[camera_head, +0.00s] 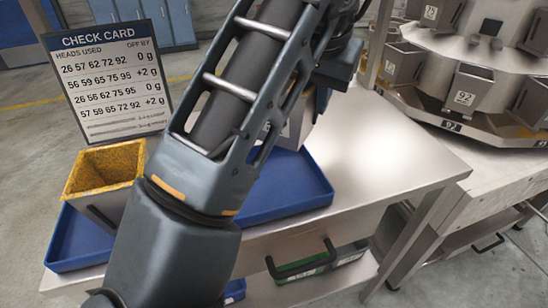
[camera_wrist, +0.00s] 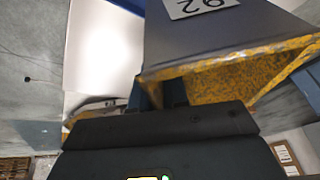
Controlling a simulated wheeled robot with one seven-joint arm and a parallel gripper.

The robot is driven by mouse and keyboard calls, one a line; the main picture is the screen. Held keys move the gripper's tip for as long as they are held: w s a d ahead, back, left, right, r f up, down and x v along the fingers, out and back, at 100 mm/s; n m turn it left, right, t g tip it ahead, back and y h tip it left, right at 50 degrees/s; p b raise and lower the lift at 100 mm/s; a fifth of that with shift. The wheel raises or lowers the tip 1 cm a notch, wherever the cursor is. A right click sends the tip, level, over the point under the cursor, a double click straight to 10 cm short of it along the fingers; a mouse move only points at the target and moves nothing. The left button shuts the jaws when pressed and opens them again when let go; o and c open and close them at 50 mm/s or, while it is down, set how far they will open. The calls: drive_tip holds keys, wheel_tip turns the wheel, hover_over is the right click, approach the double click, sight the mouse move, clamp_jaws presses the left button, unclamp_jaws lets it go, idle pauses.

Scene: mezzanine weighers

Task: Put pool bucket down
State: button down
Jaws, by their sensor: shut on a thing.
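My gripper (camera_wrist: 163,95) is shut on a grey metal bucket (camera_wrist: 210,35) with a yellow-speckled rim and a white number label. The bucket is tilted in the wrist view. In the head view my arm hides the gripper and most of this bucket; a grey piece of its side (camera_head: 302,122) shows beside the arm, over or at the back of the blue tray (camera_head: 290,190). I cannot tell whether it touches the tray. Another bucket (camera_head: 105,185), lined in yellow, stands at the tray's left end.
The tray lies on a steel table (camera_head: 385,150). The weigher (camera_head: 440,50) with several grey buckets, one marked 92 (camera_head: 466,96), is at the right. The table is bare right of the tray.

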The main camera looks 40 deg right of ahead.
drive_tip(key=shift+s+a+f+b, duration=0.1)
drive_tip(key=shift+a+f+b, duration=0.2)
drive_tip(key=shift+a+f, duration=1)
drive_tip(key=shift+s+a+f+b, duration=0.1)
drive_tip(key=shift+a+f+b, duration=0.15)
drive_tip(key=shift+a+f, duration=1)
drive_tip(key=shift+a+f+b, duration=0.3)
drive_tip(key=shift+a+f, duration=0.65)
drive_tip(key=shift+f, duration=0.65)
drive_tip(key=shift+f, duration=0.15)
drive_tip(key=c, duration=1.1)
unclamp_jaws()
